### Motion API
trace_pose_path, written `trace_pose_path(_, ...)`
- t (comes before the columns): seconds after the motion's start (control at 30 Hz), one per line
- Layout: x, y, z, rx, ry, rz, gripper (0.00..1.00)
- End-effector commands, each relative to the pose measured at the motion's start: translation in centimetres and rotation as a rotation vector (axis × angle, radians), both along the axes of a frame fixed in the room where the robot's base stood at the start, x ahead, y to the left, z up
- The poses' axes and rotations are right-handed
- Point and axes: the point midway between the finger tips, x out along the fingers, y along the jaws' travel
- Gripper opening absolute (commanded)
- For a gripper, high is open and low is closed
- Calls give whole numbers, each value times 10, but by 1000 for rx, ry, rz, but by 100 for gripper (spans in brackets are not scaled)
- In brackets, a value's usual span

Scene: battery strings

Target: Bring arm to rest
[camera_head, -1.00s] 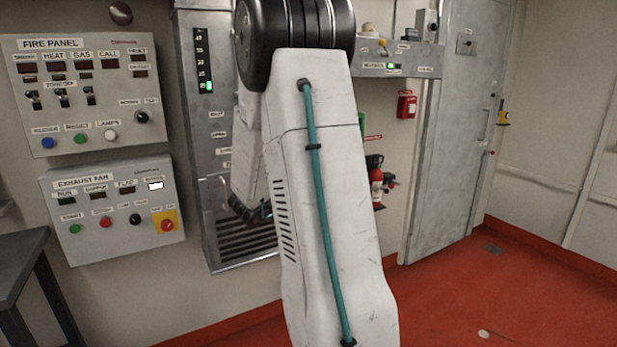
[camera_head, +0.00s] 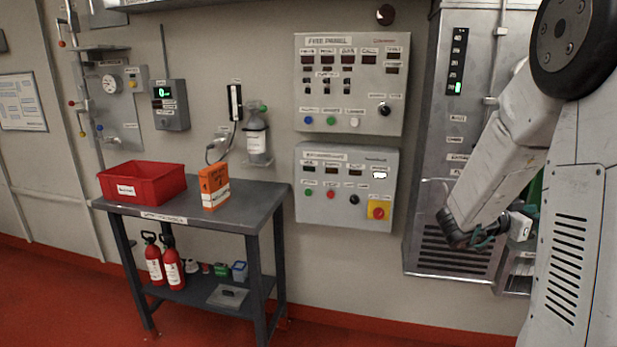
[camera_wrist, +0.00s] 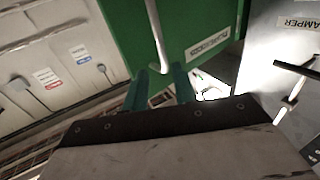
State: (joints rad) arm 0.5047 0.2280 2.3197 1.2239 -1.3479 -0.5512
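My arm shows at the right of the head view, with its forearm slanting down to the left and bending at a dark wrist joint. My gripper (camera_wrist: 159,82) has two teal fingers that stand apart in the wrist view, with nothing seen between them. A green box (camera_wrist: 190,25) with a white label and a pale bar is in front of the fingers; I cannot tell whether they touch it. In the head view the gripper is small and partly mixed with a pale block, in front of the grey vented cabinet (camera_head: 468,150).
A grey table (camera_head: 245,205) holds a red bin (camera_head: 140,183) and an orange box (camera_head: 214,188). Fire extinguishers (camera_head: 171,265) stand on its lower shelf. The fire panel (camera_head: 350,85) and exhaust fan panel (camera_head: 345,185) are on the wall. Red floor (camera_head: 70,300) is clear at front left.

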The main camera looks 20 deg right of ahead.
Motion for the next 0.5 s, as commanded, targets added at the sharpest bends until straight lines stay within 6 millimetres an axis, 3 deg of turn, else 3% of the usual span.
trace_pose_path(0.13, 11, 0, -13, 62, -38, 50, 27)
trace_pose_path(0.27, 45, 8, -50, 234, -76, 228, 27)
trace_pose_path(0.37, 77, 34, -73, 411, -98, 418, 27)
trace_pose_path(0.5, 112, 101, -85, 662, -79, 694, 27)
